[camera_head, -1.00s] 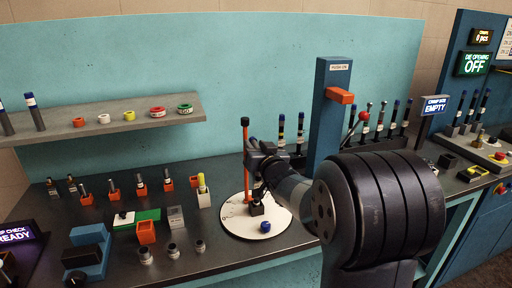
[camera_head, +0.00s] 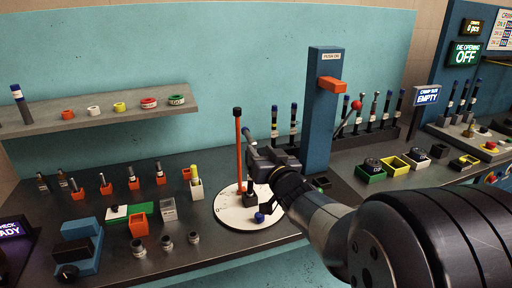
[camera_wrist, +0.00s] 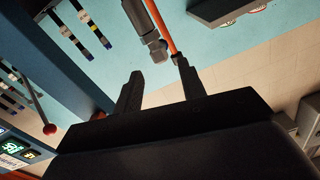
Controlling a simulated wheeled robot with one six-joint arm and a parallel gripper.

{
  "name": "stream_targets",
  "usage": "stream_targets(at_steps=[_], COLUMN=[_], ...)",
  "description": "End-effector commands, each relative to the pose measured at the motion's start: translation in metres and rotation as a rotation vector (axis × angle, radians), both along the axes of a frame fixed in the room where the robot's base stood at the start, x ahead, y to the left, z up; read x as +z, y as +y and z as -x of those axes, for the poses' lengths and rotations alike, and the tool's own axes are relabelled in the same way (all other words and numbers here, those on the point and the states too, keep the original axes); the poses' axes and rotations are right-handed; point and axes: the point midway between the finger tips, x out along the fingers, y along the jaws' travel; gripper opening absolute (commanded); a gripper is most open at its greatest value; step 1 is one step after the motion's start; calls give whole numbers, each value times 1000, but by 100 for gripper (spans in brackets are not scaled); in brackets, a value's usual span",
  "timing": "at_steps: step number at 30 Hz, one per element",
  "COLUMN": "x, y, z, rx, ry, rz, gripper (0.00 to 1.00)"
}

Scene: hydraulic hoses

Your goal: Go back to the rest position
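My gripper (camera_head: 258,162) is over the round white dial plate (camera_head: 232,214), to the right of an upright orange post (camera_head: 239,152) with a dark top. In the wrist view its two fingers (camera_wrist: 158,85) stand apart with nothing between them. A grey rod-like part (camera_wrist: 145,30) and the orange post (camera_wrist: 165,28) show beyond the fingertips. A blue-topped piece (camera_head: 246,132) shows just behind the gripper; its lower part is hidden. A dark block (camera_head: 247,198) and a blue knob (camera_head: 260,217) sit on the plate.
Several dark hoses stand in a rack at the right. Green (camera_head: 371,172), yellow (camera_head: 396,166) and white (camera_head: 417,160) bins lie on the right bench. A shelf (camera_head: 110,113) holds rings. Small fittings crowd the left bench.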

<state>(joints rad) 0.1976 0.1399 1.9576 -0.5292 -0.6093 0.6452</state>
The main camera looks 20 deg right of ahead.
Motion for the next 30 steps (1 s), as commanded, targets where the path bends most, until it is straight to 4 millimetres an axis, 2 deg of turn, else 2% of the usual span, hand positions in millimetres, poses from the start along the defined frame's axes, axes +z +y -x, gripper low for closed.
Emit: stream_targets(at_steps=[6, 17, 23, 30], x=[0, 0, 0, 1], y=[-1, -1, 1, 5], z=[12, 10, -7, -45], rx=[0, 0, 1, 2], ry=[0, 1, 1, 3], rz=[-1, -1, -1, -1], gripper=[39, 39, 39, 39])
